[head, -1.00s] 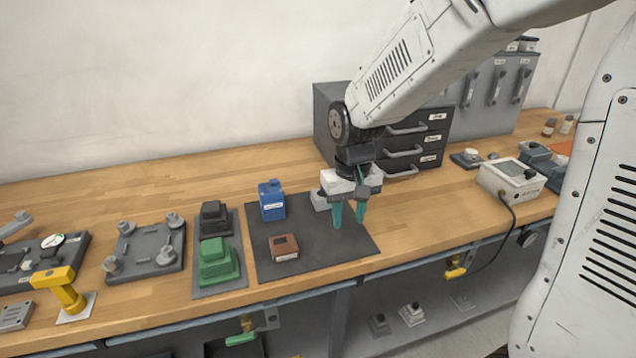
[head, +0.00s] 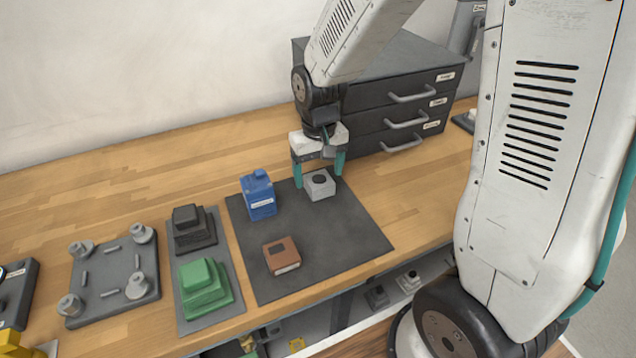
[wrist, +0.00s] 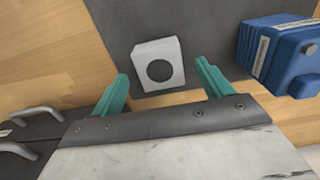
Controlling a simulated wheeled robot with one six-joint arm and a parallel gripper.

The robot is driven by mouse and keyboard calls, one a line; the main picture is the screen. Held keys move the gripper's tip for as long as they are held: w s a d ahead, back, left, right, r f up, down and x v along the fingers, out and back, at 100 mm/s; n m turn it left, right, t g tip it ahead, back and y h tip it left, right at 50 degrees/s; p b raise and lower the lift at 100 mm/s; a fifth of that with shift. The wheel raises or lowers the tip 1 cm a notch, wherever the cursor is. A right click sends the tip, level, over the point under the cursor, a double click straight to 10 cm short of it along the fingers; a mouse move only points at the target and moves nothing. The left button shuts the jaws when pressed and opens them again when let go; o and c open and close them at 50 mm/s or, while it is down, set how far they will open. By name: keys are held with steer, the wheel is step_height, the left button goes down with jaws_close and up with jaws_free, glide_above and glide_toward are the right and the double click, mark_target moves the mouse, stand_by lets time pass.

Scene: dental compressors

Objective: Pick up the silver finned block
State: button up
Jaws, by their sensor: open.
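The silver block (head: 320,186) is a small light-grey block with a dark round spot on top. It stands at the back of the dark mat (head: 335,243), and its fins cannot be made out. In the wrist view the block (wrist: 150,52) is just beyond the fingertips, roughly centred between them. My gripper (head: 319,173) is open, its teal fingers pointing down at the block's far side, one toward each side. The gripper also shows in the wrist view (wrist: 163,80), with nothing between its fingers. I cannot tell whether a finger touches the block.
A blue labelled block (head: 259,196) stands left of the silver block, and a brown block (head: 282,256) nearer the front. Black (head: 191,230) and green (head: 204,287) blocks stand on a grey plate further left. A dark drawer cabinet (head: 390,95) rises close behind my gripper. The mat's right part is clear.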

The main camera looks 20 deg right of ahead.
steer(key=shift+f, duration=1.45)
steer(key=c, duration=1.1)
steer(key=shift+c, duration=0.2)
